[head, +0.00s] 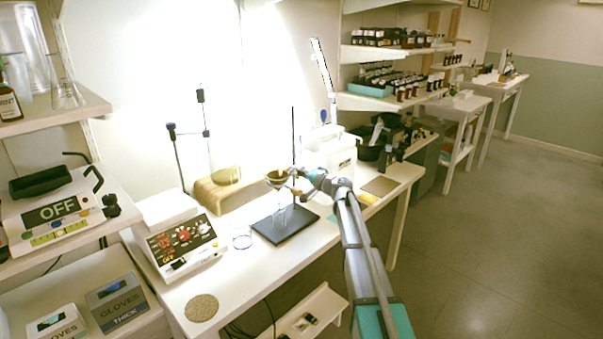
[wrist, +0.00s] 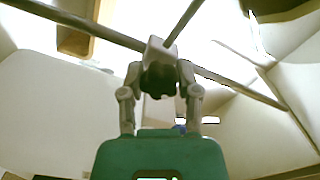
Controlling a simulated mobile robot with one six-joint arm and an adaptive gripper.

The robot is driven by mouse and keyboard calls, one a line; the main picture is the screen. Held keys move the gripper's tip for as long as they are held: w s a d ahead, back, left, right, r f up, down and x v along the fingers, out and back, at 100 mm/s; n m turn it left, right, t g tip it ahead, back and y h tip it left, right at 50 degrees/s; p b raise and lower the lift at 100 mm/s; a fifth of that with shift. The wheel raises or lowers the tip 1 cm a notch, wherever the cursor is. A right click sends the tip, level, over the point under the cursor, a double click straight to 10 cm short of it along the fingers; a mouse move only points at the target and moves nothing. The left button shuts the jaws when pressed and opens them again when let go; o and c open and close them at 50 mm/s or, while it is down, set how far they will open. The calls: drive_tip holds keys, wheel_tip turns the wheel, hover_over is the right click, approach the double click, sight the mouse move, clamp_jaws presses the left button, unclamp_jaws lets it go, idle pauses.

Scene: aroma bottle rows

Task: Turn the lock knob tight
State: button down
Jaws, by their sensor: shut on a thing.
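The lock knob (wrist: 158,82) is a dark, ridged knob under a pale clamp block (wrist: 160,50) in the wrist view. Rods cross at the block. My gripper (wrist: 158,76) has one finger on each side of the knob and is shut on it. In the head view, my gripper (head: 299,182) is at the stand, beside a bowl-like funnel (head: 277,177). The stand has a thin upright rod (head: 293,135) and a dark flat base (head: 268,232). The knob is too small and covered to make out in the head view. How tight it is cannot be seen.
Clear glassware stands below the funnel on the base. A clear dish (head: 241,238), a control box with red dials (head: 182,243) and a round cork-like mat (head: 201,308) are to the left on the white table. A white machine (head: 330,152) stands behind my gripper.

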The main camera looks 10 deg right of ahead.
drive_tip(key=shift+m, duration=0.5)
drive_tip(key=shift+c, duration=1.5)
unclamp_jaws()
drive_tip(key=v, duration=1.2)
